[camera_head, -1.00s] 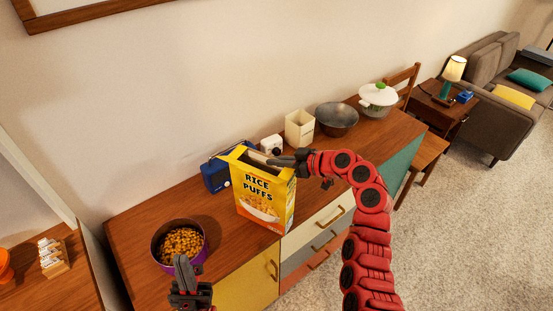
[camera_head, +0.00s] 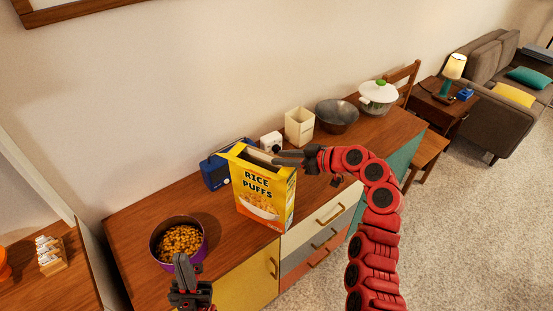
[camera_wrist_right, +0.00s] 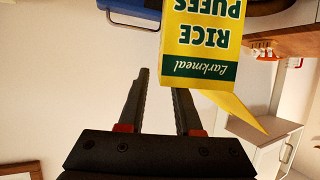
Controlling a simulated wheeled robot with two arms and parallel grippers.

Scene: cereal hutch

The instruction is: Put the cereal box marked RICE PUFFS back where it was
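The yellow RICE PUFFS cereal box (camera_head: 263,194) is upright at the front edge of the wooden sideboard, its top open with flaps up. I cannot tell whether its base overhangs. My right gripper (camera_head: 280,158) is at the top of the box, coming in from the right. In the right wrist view its fingers (camera_wrist_right: 160,90) are apart, and the box (camera_wrist_right: 205,45) appears upside down just beyond them; one fingertip meets or passes behind its top edge. I see no firm grip. My left gripper (camera_head: 183,275) is low in front of the purple bowl; its finger gap is unclear.
The purple bowl (camera_head: 157,248) holds cereal. Behind the box are a blue radio (camera_head: 213,174) and a small white item (camera_head: 271,143). A cream canister (camera_head: 299,127), grey bowl (camera_head: 337,116) and lidded pot (camera_head: 378,98) stand along the back. Bare wood lies between bowl and box.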

